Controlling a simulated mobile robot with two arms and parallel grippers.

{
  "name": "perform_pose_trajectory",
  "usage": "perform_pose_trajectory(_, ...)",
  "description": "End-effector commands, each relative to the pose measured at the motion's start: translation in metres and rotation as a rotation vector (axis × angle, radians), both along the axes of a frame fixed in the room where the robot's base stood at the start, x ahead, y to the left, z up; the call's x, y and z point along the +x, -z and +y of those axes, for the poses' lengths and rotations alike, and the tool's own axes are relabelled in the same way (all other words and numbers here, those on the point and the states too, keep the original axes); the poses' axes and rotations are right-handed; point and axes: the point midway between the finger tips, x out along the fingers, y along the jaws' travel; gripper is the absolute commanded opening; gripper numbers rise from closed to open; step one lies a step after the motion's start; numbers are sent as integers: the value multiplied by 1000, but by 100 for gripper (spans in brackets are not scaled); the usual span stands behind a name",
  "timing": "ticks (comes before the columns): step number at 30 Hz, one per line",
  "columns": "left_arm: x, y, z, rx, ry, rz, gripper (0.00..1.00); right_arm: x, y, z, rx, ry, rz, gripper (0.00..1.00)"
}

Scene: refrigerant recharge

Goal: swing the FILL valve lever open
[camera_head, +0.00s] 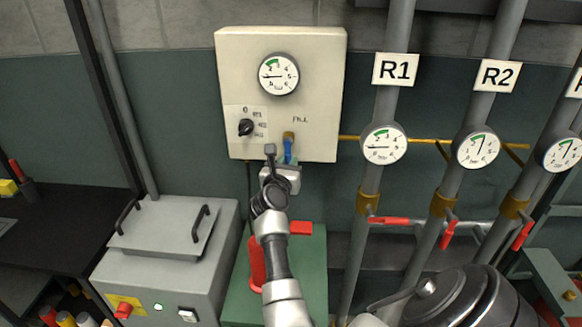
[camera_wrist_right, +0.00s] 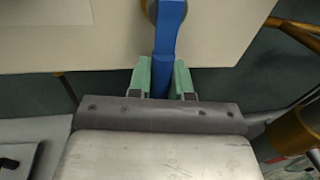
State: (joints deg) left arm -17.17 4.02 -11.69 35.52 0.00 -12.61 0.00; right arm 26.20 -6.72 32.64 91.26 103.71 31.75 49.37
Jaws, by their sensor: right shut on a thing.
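The cream control box (camera_head: 232,75) hangs on the wall, with a round gauge (camera_head: 278,74), a black rotary knob (camera_head: 246,127) and a FILL label (camera_head: 300,119). Below the label is the FILL valve with its blue lever (camera_head: 288,148), which hangs straight down. In the right wrist view the blue lever (camera_wrist_right: 168,35) runs down between the greenish fingers of my right gripper (camera_wrist_right: 163,72). My right gripper (camera_head: 286,162) is shut on the lever's lower part, at the box's bottom edge. My left gripper does not show.
Pipes labelled R1 (camera_head: 396,69) and R2 (camera_head: 497,75) stand to the right, with gauges and red-handled valves (camera_head: 390,220). A thin yellow pipe (camera_head: 350,138) leaves the box's right side.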

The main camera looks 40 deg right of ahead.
Motion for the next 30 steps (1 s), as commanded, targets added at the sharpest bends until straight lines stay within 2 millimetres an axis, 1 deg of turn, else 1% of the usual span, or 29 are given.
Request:
perform_pose_trajectory(7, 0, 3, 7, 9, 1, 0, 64, 2, 1, 2, 33, 0, -34, 0)
perform_pose_trajectory(19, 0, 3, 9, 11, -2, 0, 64, 3, 1, 3, 39, 0, -43, 0)
perform_pose_trajectory(20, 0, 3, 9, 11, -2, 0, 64, 3, 0, 3, 39, 0, -43, 21)
perform_pose_trajectory(24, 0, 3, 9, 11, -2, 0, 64, 3, 0, 3, 37, 0, -42, 43)
perform_pose_trajectory(25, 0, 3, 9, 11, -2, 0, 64, 3, 0, 2, 37, 0, -41, 44)
perform_pose_trajectory(30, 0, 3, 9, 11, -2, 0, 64, 3, 0, 2, 35, 1, -40, 44)
